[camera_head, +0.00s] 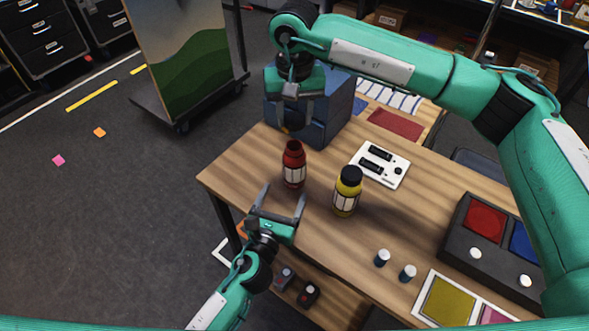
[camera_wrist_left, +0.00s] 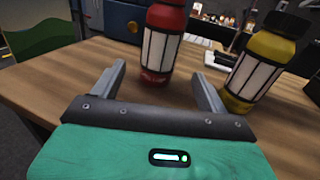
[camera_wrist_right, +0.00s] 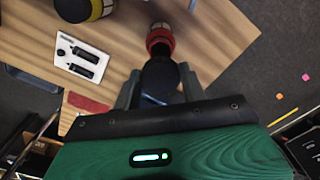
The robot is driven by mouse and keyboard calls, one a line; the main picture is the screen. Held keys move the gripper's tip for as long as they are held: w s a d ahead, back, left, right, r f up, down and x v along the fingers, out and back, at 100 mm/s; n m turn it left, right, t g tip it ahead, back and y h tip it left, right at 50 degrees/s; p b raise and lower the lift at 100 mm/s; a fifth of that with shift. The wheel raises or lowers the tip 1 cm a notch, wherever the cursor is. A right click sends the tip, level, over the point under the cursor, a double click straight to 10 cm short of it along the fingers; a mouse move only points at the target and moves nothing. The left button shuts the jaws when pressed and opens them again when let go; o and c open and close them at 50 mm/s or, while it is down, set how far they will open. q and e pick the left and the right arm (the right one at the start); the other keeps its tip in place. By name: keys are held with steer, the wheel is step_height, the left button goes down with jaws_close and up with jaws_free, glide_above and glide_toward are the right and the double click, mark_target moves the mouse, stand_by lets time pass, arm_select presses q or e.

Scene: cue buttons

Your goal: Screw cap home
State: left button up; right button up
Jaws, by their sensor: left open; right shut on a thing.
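The red bottle (camera_head: 293,168) stands upright on the wooden table, with a white label and no cap on its neck. It also shows in the left wrist view (camera_wrist_left: 162,45). My right gripper (camera_head: 292,120) is above and behind it, pointing down. In the right wrist view it is shut on a dark cap (camera_wrist_right: 160,80), with the red bottle (camera_wrist_right: 160,38) beyond the cap; they look apart. My left gripper (camera_head: 284,193) is open and empty at the table's near edge, its fingers pointing toward the red bottle's lower part without enclosing it.
A yellow bottle (camera_head: 347,194) with a black cap stands right of the red one. A white panel (camera_head: 380,165) lies behind it. A blue box (camera_head: 330,110) is at the back. Two small cylinders (camera_head: 382,258) and a dark button box (camera_head: 462,240) are at the right.

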arm_select(q)
steer(key=x, duration=0.9)
steer(key=shift+w, duration=0.1)
steer(key=c, duration=1.5)
steer(key=shift+o, duration=0.2)
arm_select(e)
glide_above(294, 141)
steer(key=s, duration=0.2)
steer(key=shift+s+f, duration=0.1)
steer(key=shift+f, duration=2.4)
arm_select(q)
steer(key=shift+f, duration=0.1)
arm_select(e)
steer(key=shift+f, duration=0.1)
steer(key=shift+f, duration=0.8)
steer(key=shift+f, duration=0.55)
